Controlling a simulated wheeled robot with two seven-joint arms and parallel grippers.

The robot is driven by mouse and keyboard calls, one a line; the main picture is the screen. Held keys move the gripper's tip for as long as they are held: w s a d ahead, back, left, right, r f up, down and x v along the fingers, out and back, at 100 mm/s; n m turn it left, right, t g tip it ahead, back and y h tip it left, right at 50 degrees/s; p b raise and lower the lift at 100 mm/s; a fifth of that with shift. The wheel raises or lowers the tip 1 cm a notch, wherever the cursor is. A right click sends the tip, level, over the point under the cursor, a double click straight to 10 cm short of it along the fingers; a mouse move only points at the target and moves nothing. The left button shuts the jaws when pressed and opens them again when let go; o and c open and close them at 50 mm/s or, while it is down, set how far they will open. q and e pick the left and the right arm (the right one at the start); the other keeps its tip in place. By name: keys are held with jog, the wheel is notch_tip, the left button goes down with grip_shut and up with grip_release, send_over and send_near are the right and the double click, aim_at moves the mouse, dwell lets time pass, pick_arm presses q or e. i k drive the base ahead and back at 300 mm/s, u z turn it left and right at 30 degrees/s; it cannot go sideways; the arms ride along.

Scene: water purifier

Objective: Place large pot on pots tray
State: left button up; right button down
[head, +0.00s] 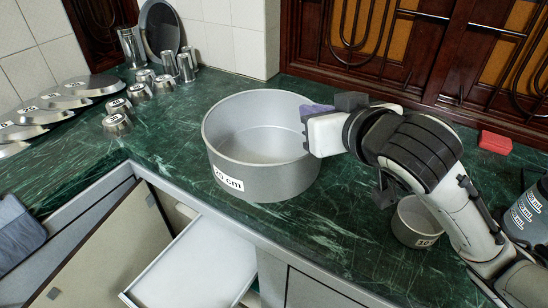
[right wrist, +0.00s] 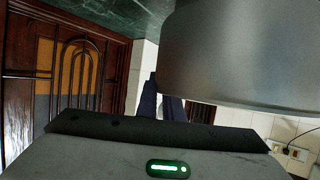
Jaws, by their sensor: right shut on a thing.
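The large pot (head: 240,175), a grey metal pot labelled "20 cm", is upright and empty at the middle of the green counter. I cannot tell whether its base touches the counter. My right gripper (head: 308,115) is at the pot's right rim, shut on it. In the right wrist view the pot's wall (right wrist: 240,60) fills the upper right, beside the purple fingertips (right wrist: 162,102). A white pull-out tray (head: 195,265) stands open below the counter's front edge; it looks like the pots tray, and its visible part is empty. My left gripper is not in view.
A smaller pot (head: 415,225) stands under my right arm. Bottles (head: 525,212) are at the far right and a red box (head: 495,142) is by the wall. Several metal cups (head: 140,92) and lids (head: 50,103) fill the left counter. A cabinet door (head: 95,250) stands open left of the tray.

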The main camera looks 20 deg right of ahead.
aim_at(187, 287)
jog(key=z, duration=1.55)
jog(key=k, duration=0.9)
jog(key=u, duration=1.7)
jog(key=i, duration=0.5)
jog(key=z, duration=0.05)
